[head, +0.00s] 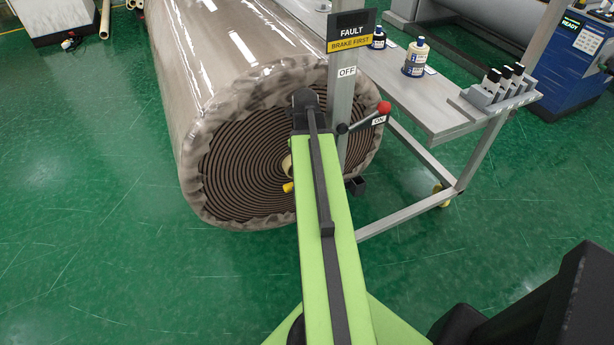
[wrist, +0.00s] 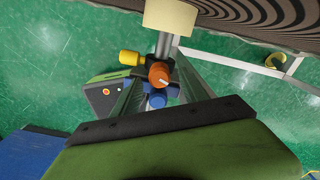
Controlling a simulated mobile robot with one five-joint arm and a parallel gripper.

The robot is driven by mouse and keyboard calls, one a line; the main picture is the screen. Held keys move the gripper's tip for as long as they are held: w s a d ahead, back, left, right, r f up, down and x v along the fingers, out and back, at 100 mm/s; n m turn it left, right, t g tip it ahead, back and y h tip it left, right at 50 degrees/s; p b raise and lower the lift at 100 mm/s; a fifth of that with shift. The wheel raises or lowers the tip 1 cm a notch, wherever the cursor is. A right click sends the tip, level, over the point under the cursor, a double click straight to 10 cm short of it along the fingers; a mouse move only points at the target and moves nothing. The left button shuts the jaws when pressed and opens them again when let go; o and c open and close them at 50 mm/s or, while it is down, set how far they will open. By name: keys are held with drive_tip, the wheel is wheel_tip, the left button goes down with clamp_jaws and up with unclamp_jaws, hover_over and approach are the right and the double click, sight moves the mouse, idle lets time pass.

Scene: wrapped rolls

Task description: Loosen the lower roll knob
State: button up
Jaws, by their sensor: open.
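Three knobs cluster on a dark block at the end of a metal shaft in the wrist view: a yellow knob (wrist: 130,57), an orange knob (wrist: 159,74) with a pale mark, and a blue knob (wrist: 157,101). I cannot tell which is the lower roll knob. The yellow knob also shows left of my arm in the head view (head: 288,187). My gripper (wrist: 160,66) is open; its grey fingers reach forward on either side of the orange and blue knobs. Contact cannot be made out. In the head view my arm hides the gripper.
The large wrapped roll (head: 235,170) stands behind my arm. A post bears a fault sign (head: 350,30) reading "BRAKE FIRST". The red-tipped brake lever (head: 365,119) points to ON. A metal table (head: 440,110) holds bottles at right. Green floor lies open at left.

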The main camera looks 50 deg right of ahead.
drive_tip(key=shift+f+b, duration=0.3)
drive_tip(key=shift+f, duration=0.55)
drive_tip(key=shift+r, duration=0.1)
clamp_jaws()
drive_tip(key=n, duration=0.4)
drive_tip(key=shift+n, duration=0.4)
unclamp_jaws()
